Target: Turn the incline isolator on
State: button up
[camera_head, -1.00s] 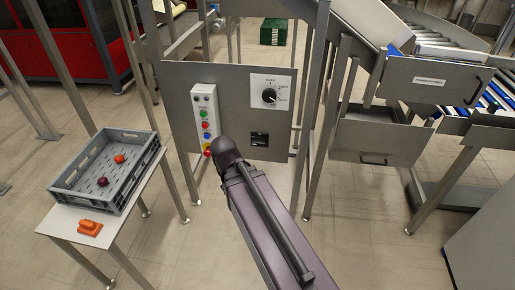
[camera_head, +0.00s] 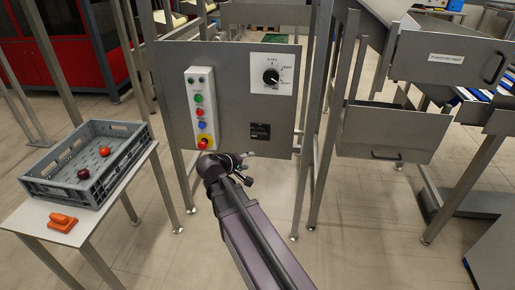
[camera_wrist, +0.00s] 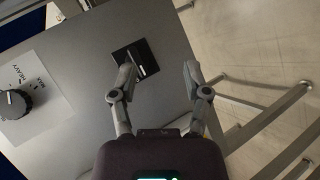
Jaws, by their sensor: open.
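A grey metal panel (camera_head: 230,65) carries a black plate (camera_head: 260,132) at its lower right with small markings. In the wrist view this black plate (camera_wrist: 122,56) shows a pale raised bar or lever across it. No readable label names the isolator, and I cannot tell if it is on or off. My gripper (camera_head: 254,166) is open and empty, just below the plate in the head view. In the wrist view my gripper (camera_wrist: 158,72) has its fingers spread, the left fingertip over the plate's edge and the right one beyond the panel. I cannot tell if they touch.
The panel also holds a black rotary knob (camera_head: 271,78) and a white button box (camera_head: 201,108) with a red-on-yellow button (camera_head: 205,142). A grey crate (camera_head: 50,190) with two round fruits and an orange object (camera_head: 62,222) sit on a table at left. Steel posts flank the panel.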

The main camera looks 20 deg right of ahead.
aim_at(258, 136)
jog(key=w+a+f+n+t+h+b, duration=0.1)
jog(key=w+n+t+h+b, duration=0.2)
jog(key=w+b, duration=0.3)
jog(key=shift+n+t+h+b, duration=0.4)
jog(key=shift+t+b, duration=0.5)
jog(key=shift+b, duration=0.3)
jog(key=shift+f, duration=0.1)
jog(key=x, duration=1.3)
jog(key=shift+w+d, duration=0.25)
jog(key=shift+d, duration=0.05)
grip_shut()
